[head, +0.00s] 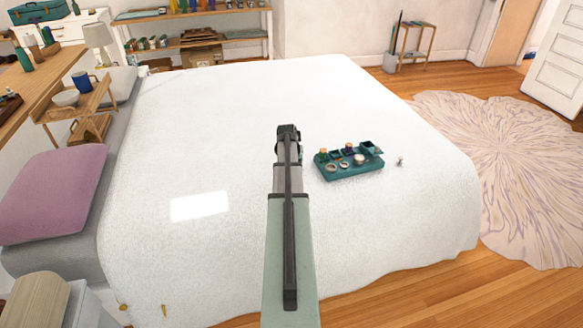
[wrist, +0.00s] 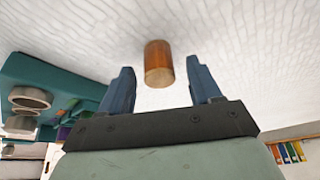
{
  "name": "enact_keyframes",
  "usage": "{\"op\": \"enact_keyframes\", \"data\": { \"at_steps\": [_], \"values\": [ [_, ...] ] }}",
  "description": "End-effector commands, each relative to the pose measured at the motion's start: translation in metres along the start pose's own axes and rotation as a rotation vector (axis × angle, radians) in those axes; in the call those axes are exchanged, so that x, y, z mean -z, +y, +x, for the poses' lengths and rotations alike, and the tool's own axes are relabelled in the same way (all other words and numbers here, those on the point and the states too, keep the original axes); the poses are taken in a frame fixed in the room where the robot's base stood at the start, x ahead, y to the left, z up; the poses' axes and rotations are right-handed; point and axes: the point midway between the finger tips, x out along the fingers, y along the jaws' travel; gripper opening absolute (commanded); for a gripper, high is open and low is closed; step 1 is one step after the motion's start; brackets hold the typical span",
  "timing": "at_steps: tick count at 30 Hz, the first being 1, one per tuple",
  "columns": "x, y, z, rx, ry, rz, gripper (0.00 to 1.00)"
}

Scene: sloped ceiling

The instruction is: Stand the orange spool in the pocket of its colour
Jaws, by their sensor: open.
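The orange spool (wrist: 158,64), a small brown-orange cylinder, shows in the wrist view against the white bed cover, just beyond and between the fingertips. My gripper (wrist: 160,72) is open, with one blue-grey finger on either side of the spool's line and a gap on both sides. Whether the spool is upright I cannot tell. In the head view my arm hides the spool, and my gripper (head: 288,130) is over the bed. The teal tray (head: 350,174) lies right of the arm; it also shows at the left of the wrist view (wrist: 50,68). Which pocket is orange is too small to tell.
The tray holds several small round and boxy pieces. A small grey item (head: 400,162) lies on the bed right of the tray. The white bed (head: 230,110) is otherwise mostly clear, with a purple pillow (head: 55,195) at its left side.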

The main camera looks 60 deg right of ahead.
Motion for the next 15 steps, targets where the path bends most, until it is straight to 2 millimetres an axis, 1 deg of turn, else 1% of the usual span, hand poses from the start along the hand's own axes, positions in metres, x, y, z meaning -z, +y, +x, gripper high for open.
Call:
{"op": "enact_keyframes", "data": {
  "at_steps": [1,7,8,15],
  "values": [
    [0.0004,-0.0001,0.0029,0.0,0.0,0.0,0.63],
    [-0.0001,0.0,0.003,0.0,0.001,0.0,0.63],
    [-0.0001,-0.0001,0.0029,0.0,0.001,0.0,0.61],
    [-0.0002,-0.0001,0.0028,0.0,0.001,0.0,0.39]
  ]
}}
